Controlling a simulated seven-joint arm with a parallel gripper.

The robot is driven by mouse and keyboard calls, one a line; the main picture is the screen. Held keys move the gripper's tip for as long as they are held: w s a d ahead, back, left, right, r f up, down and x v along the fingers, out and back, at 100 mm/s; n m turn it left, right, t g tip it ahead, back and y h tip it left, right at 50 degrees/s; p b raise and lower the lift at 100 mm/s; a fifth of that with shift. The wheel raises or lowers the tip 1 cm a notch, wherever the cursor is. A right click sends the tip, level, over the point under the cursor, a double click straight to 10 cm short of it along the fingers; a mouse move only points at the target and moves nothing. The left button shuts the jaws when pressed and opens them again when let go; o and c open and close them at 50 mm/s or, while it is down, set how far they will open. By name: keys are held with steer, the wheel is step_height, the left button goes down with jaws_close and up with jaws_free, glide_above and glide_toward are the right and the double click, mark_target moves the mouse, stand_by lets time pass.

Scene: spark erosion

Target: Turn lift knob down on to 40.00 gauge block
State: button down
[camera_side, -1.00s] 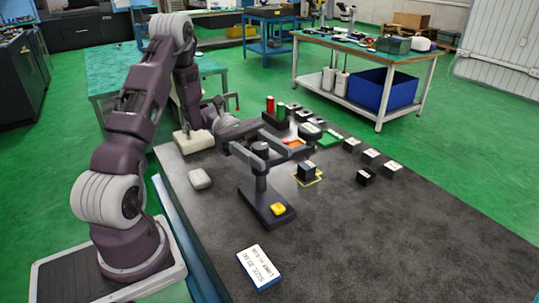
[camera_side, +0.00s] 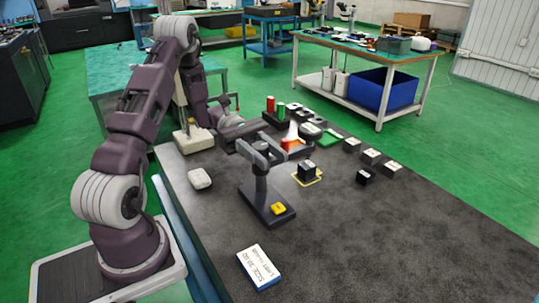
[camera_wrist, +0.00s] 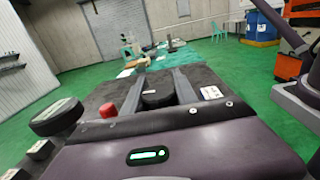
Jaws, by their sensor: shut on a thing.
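A dark column stand (camera_side: 262,188) rises from a black base on the bench. A yellow piece (camera_side: 278,208) sits on that base. My gripper (camera_side: 262,151) is at the top of the stand. In the wrist view my gripper (camera_wrist: 162,92) has its two fingers on either side of a round black lift knob (camera_wrist: 157,99) and is shut on it. A black block with a white label (camera_side: 307,170) stands in a yellow-outlined square to the right of the stand. Other labelled dark blocks (camera_side: 371,157) stand farther right. Their sizes cannot be read, so I cannot tell which is 40.00.
A white-faced size card (camera_side: 259,266) lies near the front. A pale rounded object (camera_side: 200,179) lies left of the stand. Red and green cylinders (camera_side: 271,104) stand at the back. An orange piece (camera_side: 290,143) is just behind my gripper. The front right of the bench is clear.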

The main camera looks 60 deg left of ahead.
mark_target(260, 146)
steer(key=m+g, duration=0.1)
steer(key=g, duration=0.1)
steer(key=m+g, duration=0.1)
steer(key=g, duration=0.1)
steer(key=s+m+g, duration=0.1)
steer(key=g, duration=0.1)
steer(key=shift+m+y, duration=0.3)
steer(key=shift+m, duration=0.1)
steer(key=shift+s+a+m+g+y, duration=0.15)
steer(key=shift+m+g+y, duration=0.25)
steer(key=shift+m+g, duration=0.35)
steer(key=shift+s+a+m+g+y, duration=0.1)
steer(key=shift+m+g+y, duration=0.35)
steer(key=shift+g, duration=0.5)
steer(key=c, duration=1)
jaws_free()
steer(key=shift+o, duration=0.2)
steer(key=shift+v, duration=2.3)
step_height(260, 146, up, 7)
steer(key=shift+a, duration=0.1)
